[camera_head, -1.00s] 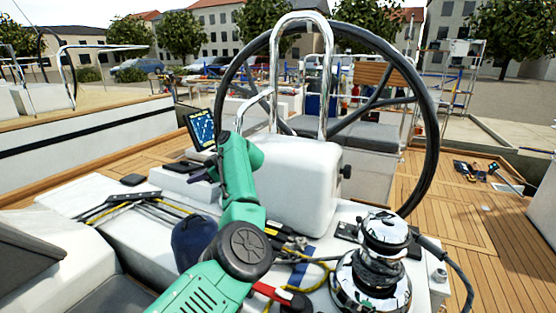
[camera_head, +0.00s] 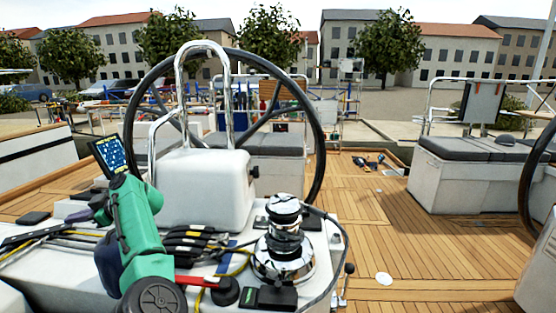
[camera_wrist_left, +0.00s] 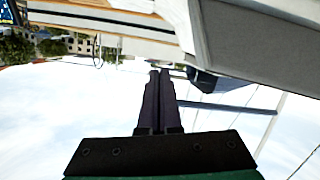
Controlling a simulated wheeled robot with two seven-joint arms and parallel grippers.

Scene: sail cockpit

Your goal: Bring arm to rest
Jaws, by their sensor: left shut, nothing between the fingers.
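My left arm, green with a dark round joint cap, comes in at the lower left of the head view. Its dark purple left gripper (camera_head: 101,207) is small and partly hidden there, beside the chart plotter and above the cockpit top. In the left wrist view the two fingers (camera_wrist_left: 159,75) lie together, shut, with nothing between them. The wrist view is upside down, with sky around the fingers and a boat edge above them. My right gripper is not in view.
The steering wheel (camera_head: 317,130) and white pedestal (camera_head: 205,188) stand close right of my arm. A lit plotter (camera_head: 109,154) is behind it.

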